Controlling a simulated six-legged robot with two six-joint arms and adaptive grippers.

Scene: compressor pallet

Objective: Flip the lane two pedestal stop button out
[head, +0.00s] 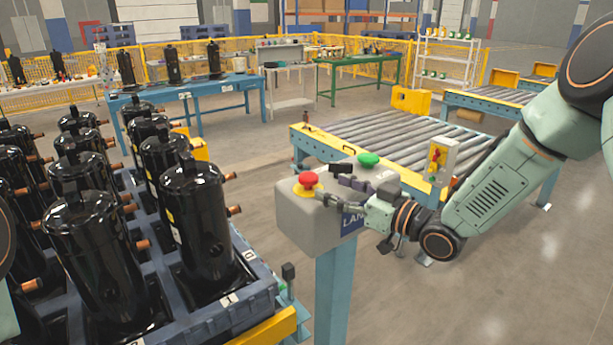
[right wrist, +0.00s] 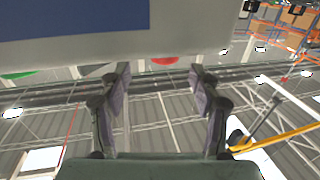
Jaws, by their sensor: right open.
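The lane pedestal's grey control box (head: 305,222) stands on a teal post, with a blue label reading "LAN" before my gripper covers the rest. The red stop button (head: 309,179) sits on a yellow collar on the box top, at its left. My right gripper (head: 337,184) is open and empty, just right of the red button; contact cannot be told. In the right wrist view, the open fingers (right wrist: 160,78) point towards the box (right wrist: 200,38), and a sliver of the red button (right wrist: 165,61) shows between the fingertips. My left gripper is out of view.
A green button (head: 368,159) is on the box's far side. A roller conveyor (head: 390,138) with a small switch box (head: 437,165) stands behind. A blue pallet (head: 228,309) of black compressors (head: 196,225) is close on the left. Floor right of the post is clear.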

